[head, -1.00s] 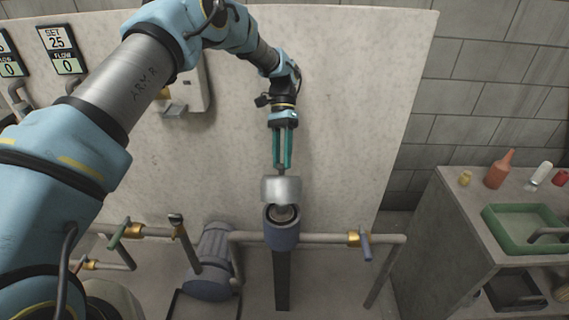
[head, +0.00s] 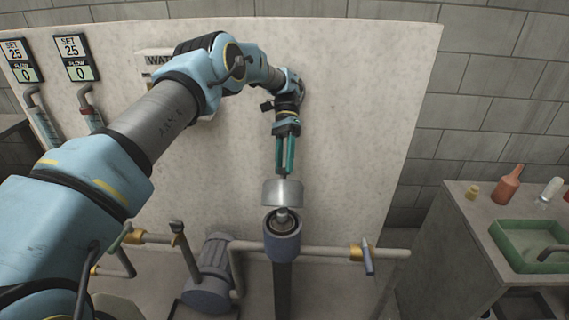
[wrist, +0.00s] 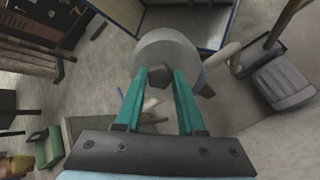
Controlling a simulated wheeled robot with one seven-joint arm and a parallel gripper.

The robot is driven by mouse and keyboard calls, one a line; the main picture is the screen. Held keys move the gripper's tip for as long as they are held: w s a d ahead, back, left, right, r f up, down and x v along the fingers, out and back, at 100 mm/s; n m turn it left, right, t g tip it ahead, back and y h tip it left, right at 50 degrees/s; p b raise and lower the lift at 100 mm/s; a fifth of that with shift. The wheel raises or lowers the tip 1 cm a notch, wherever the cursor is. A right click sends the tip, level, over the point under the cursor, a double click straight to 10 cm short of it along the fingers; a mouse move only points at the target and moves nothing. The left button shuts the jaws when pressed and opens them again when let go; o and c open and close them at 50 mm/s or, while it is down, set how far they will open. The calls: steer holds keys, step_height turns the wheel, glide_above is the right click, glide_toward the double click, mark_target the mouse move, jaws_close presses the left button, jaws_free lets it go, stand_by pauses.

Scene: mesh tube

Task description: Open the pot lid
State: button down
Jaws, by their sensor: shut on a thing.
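The pot lid (head: 282,192) is a grey metal cap with a small knob on top. It is off the pot (head: 283,243), a blue-grey upright cylinder whose open round mouth shows just below the lid in the head view. My gripper (head: 284,172) comes from above with its teal fingers shut on the lid's knob. In the wrist view the pale round lid (wrist: 158,52) is beyond the fingertips (wrist: 168,76) and hides most of what is under it. A small grey part shows inside the pot's mouth.
A horizontal pipe (head: 330,252) with a valve handle (head: 367,258) runs on the pot's right. A motor-like cylinder (head: 210,275) stands to its left. A pale wall panel (head: 350,120) is behind. A counter with a green basin (head: 512,262) is at right.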

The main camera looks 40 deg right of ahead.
steer(key=c, duration=0.5)
jaws_free()
step_height(320, 180, up, 10)
steer(key=b, duration=0.2)
